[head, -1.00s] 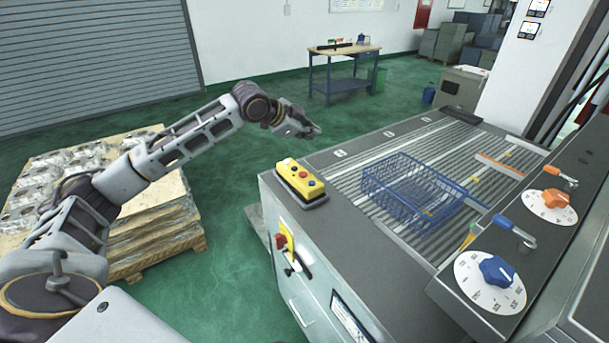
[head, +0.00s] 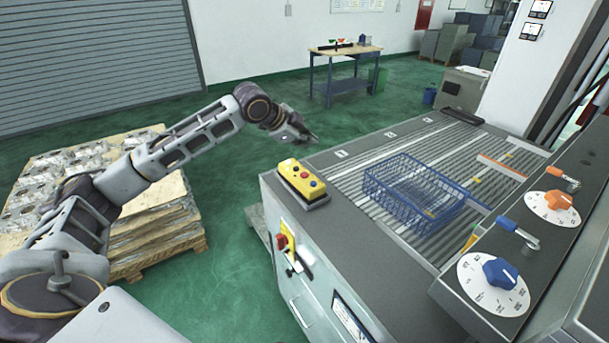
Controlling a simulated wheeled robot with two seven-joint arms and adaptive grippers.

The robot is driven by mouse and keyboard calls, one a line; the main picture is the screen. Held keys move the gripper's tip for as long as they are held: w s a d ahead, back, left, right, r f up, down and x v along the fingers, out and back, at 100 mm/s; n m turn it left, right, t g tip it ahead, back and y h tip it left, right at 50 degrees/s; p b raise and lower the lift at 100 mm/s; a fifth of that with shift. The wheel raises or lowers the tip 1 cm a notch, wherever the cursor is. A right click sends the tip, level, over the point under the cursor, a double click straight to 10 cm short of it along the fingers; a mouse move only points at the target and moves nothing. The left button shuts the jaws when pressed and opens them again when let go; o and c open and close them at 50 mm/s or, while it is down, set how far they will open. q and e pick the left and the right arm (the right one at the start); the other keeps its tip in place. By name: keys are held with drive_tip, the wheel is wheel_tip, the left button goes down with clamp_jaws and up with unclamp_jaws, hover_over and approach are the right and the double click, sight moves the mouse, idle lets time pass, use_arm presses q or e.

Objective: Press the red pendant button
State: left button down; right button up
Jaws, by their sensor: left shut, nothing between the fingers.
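The yellow pendant (head: 290,171) lies on a dark pad on the near left corner of the machine top. A small red button (head: 305,175) shows on its upper face, with a blue button (head: 314,183) beside it. My left gripper (head: 313,141) is shut and empty. It appears above and a little beyond the pendant in the picture, apart from it. My right gripper is out of view.
A blue wire basket (head: 413,193) stands on the slatted machine bed. Control dials (head: 493,284) are on the right. A pallet of castings (head: 62,180) stands at left. A workbench (head: 345,52) is far back, with open green floor before it.

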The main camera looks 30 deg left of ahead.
sight(307, 175)
use_arm(q)
drive_tip(key=shift+f+b, duration=1.8)
drive_tip(key=shift+f, duration=0.3)
drive_tip(key=shift+f+b, duration=0.85)
drive_tip(key=shift+b, duration=0.15)
drive_tip(key=shift+f+b, duration=0.4)
drive_tip(key=shift+f, duration=0.9)
drive_tip(key=shift+f+p, duration=0.3)
drive_tip(key=shift+f, duration=0.05)
drive_tip(key=shift+f, duration=0.25)
